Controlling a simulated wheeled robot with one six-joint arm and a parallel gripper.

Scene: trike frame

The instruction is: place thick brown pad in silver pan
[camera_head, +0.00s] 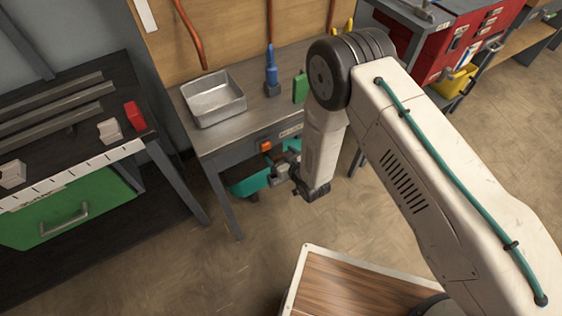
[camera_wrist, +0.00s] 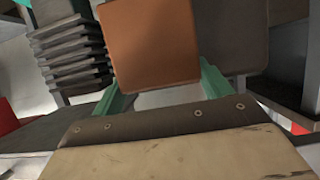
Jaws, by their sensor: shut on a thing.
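The thick brown pad (camera_wrist: 150,42) is a flat, square orange-brown block in the wrist view. My gripper (camera_wrist: 162,88) has teal fingers on either side of the pad's near end and is shut on it. In the head view my arm reaches down in front of the bench, and the pad cannot be told apart there. The silver pan (camera_head: 221,113) is a rectangular metal tray on the left part of the bench top and looks empty. My wrist hangs below and to the right of it in the picture.
The grey workbench (camera_head: 245,122) also holds a blue tool (camera_head: 271,72) and a green block (camera_head: 300,88), right of the pan. A dark bench with a green drawer (camera_head: 62,214) stands left. A wood-topped box (camera_head: 350,287) is in front. Open floor lies between.

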